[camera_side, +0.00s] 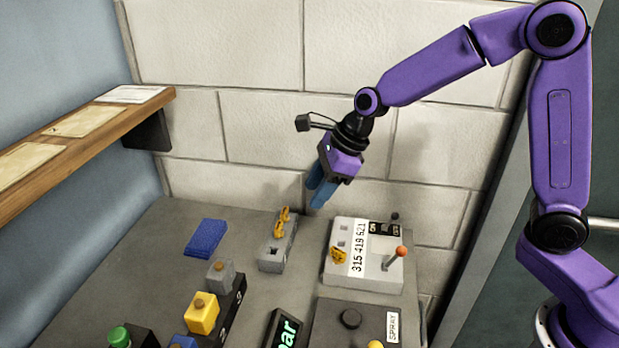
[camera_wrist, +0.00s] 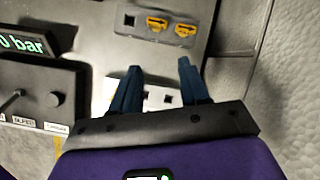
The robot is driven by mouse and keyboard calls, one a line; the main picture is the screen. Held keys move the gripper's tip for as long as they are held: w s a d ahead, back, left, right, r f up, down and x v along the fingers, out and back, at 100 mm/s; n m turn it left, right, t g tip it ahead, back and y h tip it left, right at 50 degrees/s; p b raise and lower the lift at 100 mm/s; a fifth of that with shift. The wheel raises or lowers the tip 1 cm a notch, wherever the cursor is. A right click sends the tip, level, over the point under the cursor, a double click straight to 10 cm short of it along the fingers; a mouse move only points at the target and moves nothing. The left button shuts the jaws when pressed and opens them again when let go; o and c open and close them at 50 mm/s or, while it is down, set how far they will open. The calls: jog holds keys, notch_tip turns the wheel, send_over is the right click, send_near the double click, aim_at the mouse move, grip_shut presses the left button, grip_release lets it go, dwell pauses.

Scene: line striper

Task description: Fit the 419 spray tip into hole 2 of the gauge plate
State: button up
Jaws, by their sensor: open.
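A grey block (camera_side: 268,264) holds two yellow spray tips (camera_side: 284,214) in a row, with an empty square hole at its near end. They also show in the wrist view (camera_wrist: 157,24). No number is readable on the tips, so I cannot tell which is 419. A pale plate (camera_side: 339,278) marked 315, 419 and a third number, apparently the gauge plate, has one yellow tip (camera_side: 338,255) at its 315 end. Its other two holes look empty. My gripper (camera_side: 317,197) is open and empty, above and behind the block and plate. The wrist view shows its fingers (camera_wrist: 158,68) apart.
A lever with an orange knob (camera_side: 401,251) stands on the plate's right side. A dark panel (camera_side: 335,325) and a lit bar display (camera_side: 285,330) are in front. A blue sponge-like block (camera_side: 206,238) and coloured blocks (camera_side: 202,313) lie left. A wooden shelf (camera_side: 70,135) juts out at left.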

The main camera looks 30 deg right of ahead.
aim_at(287, 210)
jog(key=shift+w+a+f+m+t, duration=0.15)
jog(key=shift+w+a+f+m, duration=0.45)
jog(key=shift+w+f, duration=0.8)
jog(key=shift+w+a+f+m+t, duration=0.25)
jog(key=shift+w+f+m, duration=0.75)
jog(key=shift+f, duration=0.7)
jog(key=shift+w+a+f+m+t, duration=0.1)
jog(key=shift+w+a+f+m, duration=0.45)
jog(key=shift+w+f, duration=0.9)
jog(key=shift+s, duration=0.1)
jog(key=c, duration=0.7)
